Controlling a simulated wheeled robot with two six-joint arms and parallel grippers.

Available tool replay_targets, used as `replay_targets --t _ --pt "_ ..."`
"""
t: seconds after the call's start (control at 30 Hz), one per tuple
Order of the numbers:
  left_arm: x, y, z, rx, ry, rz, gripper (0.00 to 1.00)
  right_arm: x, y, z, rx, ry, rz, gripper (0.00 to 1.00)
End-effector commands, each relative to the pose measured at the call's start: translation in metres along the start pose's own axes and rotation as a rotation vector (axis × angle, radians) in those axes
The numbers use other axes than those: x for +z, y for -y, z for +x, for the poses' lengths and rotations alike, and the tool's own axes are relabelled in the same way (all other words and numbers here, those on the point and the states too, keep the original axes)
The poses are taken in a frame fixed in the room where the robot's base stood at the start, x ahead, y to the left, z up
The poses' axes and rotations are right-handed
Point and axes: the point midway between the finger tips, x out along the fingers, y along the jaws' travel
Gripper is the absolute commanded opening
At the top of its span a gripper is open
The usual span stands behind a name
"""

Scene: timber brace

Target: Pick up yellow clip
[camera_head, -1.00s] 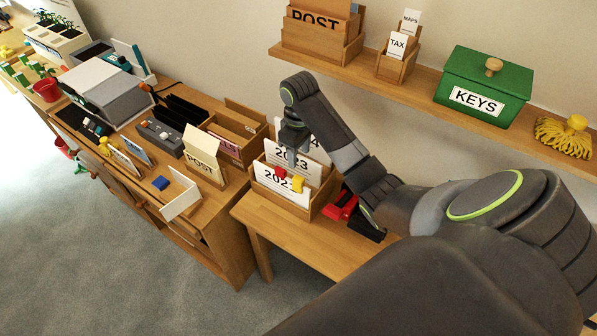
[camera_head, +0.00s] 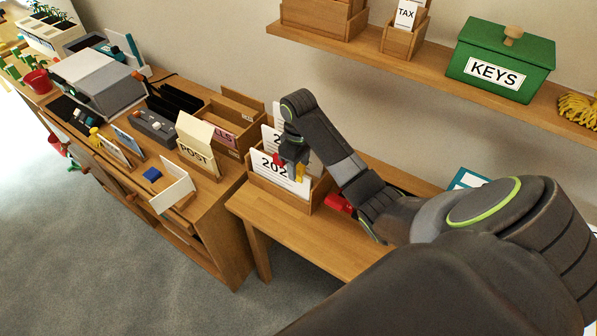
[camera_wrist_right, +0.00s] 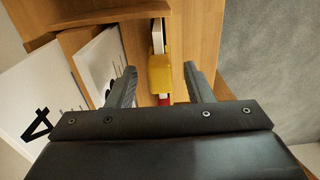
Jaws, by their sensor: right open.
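The yellow clip (camera_head: 300,173) sits at the top of the white card marked 202- in the wooden card box (camera_head: 262,184). In the right wrist view the yellow clip (camera_wrist_right: 160,74) shows between the two fingertips, with gaps on both sides. My right gripper (camera_head: 291,160) is over the box, close above the clip; its open fingers also show in the wrist view (camera_wrist_right: 160,85). A red clip (camera_head: 278,160) is beside the yellow one, and a bit of red (camera_wrist_right: 165,99) shows behind it in the wrist view. My left gripper is out of view.
A red object (camera_head: 338,203) lies right of the card box on the wooden table (camera_head: 290,228). A POST box (camera_head: 197,150) stands to the left on the desk. A shelf with a green KEYS box (camera_head: 498,62) is above. The table's front strip is clear.

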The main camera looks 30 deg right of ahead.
Motion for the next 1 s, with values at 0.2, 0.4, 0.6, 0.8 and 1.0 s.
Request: replay_targets --t 0.2,0.4,0.6,0.8,1.0 --pt "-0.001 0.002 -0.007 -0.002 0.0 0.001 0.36 0.001 0.001 0.023 0.0 0.001 0.0 0.47" --pt "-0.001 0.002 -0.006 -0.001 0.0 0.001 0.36 0.0 0.001 0.026 0.001 0.0 -0.001 0.47" --pt "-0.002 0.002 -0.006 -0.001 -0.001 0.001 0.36 0.0 0.001 0.025 0.001 0.0 -0.001 0.27" --pt "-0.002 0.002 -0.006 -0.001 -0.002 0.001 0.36 0.0 0.001 0.025 0.001 0.0 -0.001 0.01" --pt "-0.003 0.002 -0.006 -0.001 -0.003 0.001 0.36 0.0 0.001 0.025 0.001 -0.001 -0.001 0.0"
